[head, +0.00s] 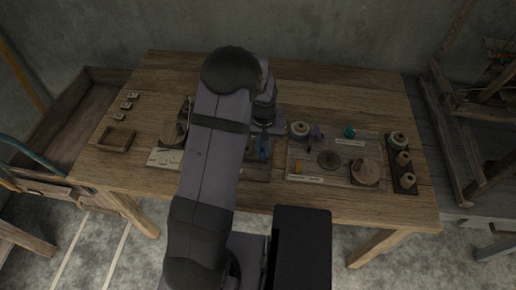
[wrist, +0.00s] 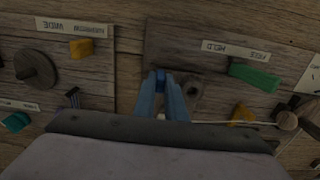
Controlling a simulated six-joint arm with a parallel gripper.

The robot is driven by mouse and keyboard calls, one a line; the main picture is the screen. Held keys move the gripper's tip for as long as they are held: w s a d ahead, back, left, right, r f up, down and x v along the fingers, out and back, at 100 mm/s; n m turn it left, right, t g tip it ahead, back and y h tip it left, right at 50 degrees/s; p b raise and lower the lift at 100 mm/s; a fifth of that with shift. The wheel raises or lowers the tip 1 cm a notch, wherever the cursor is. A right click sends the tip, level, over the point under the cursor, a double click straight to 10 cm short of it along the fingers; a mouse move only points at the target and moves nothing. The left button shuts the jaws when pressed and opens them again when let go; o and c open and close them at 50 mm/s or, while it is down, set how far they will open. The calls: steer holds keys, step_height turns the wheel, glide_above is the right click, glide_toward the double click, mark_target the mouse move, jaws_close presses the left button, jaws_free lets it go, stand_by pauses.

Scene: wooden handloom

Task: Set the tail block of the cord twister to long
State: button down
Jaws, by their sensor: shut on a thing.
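My gripper (wrist: 161,92) points down at a dark wooden board (wrist: 185,45) in the wrist view. Its two blue-grey fingers are shut on a small dark blue piece (wrist: 160,76), mostly hidden between the fingertips. I cannot tell for sure that this piece is the tail block. A pale cord (wrist: 245,123) runs from beside the fingers to a round wooden knob (wrist: 287,120). No label reading "long" is legible. In the head view, my gripper (head: 263,150) is low over the middle of the bench, partly hidden by my arm.
A green lever (wrist: 254,76) lies below a held/free label (wrist: 236,52). A yellow block (wrist: 81,48), a round dark knob (wrist: 35,69) and a teal piece (wrist: 16,122) are left. On the bench are a wooden tray (head: 117,138) and a spool rack (head: 402,164). The bench's back is clear.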

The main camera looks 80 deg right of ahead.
steer(key=c, duration=1.8)
jaws_free()
steer(key=shift+s, duration=0.35)
steer(key=shift+w, duration=0.15)
steer(key=shift+r+b, duration=0.85)
steer(key=shift+r, duration=2.85)
